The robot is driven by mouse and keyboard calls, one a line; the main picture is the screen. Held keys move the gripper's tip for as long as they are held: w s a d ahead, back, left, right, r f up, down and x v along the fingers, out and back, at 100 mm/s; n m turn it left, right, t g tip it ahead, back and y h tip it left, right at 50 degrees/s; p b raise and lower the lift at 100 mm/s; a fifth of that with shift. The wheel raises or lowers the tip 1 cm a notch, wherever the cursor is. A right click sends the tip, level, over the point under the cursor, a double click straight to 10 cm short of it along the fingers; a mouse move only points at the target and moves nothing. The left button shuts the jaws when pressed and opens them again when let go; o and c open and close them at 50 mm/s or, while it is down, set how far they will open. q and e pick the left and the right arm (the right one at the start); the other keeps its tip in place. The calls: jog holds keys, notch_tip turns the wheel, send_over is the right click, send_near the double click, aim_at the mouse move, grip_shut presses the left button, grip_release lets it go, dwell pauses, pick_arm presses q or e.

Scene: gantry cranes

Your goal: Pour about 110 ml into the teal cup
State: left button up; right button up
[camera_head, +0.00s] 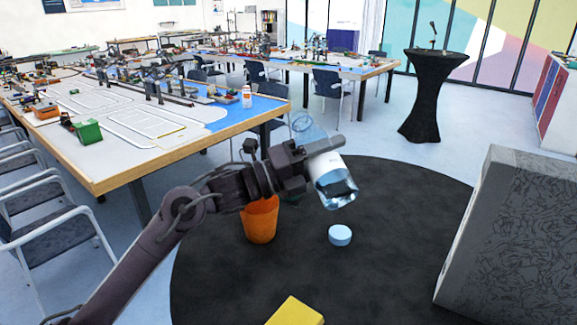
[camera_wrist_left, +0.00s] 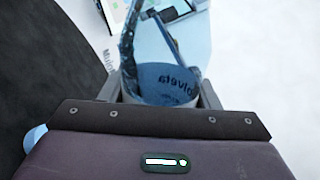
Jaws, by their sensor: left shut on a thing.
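My left gripper (camera_head: 312,158) is shut on a clear bottle (camera_head: 334,191) with a white label, held above the round black table. The bottle is tilted, its narrow end up and to the left, with bluish liquid in its lower end. Its label shows between the fingers in the left wrist view (camera_wrist_left: 165,84). No stream of liquid is visible. My right gripper is not in view.
A yellow block (camera_head: 296,312) is at the near edge. A large grey block (camera_head: 515,240) stands at right. The table between them is clear.

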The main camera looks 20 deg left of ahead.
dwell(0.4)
pick_arm(q)
jog(key=shift+m+b, duration=0.3)
jog(key=shift+b, duration=0.05)
jog(key=w+m+g+b, duration=0.1)
jog(key=m+b, duration=0.2)
jog(key=w+a+f+m+g+b, duration=0.1)
jog(key=m+b, duration=0.2)
jog(key=f+m+b, duration=0.1)
jog(key=m+b, duration=0.2)
jog(key=shift+w+a+g, duration=0.35)
jog(key=shift+w+g, duration=0.05)
jog(key=shift+f+m+b, duration=0.25)
jog(key=shift+m+b, duration=0.3)
jog(key=shift+m, duration=0.05)
jog(key=shift+w+a+f+m+g+y+b, duration=0.2)
jog(key=shift+f+m+b, duration=0.1)
jog(key=shift+m, duration=0.6)
jog(key=shift+w+a+f+m+g+y+b, duration=0.1)
jog(key=shift+f+m+g+y+b, duration=0.15)
jog(key=shift+m, duration=0.65)
jog(key=shift+r, duration=0.1)
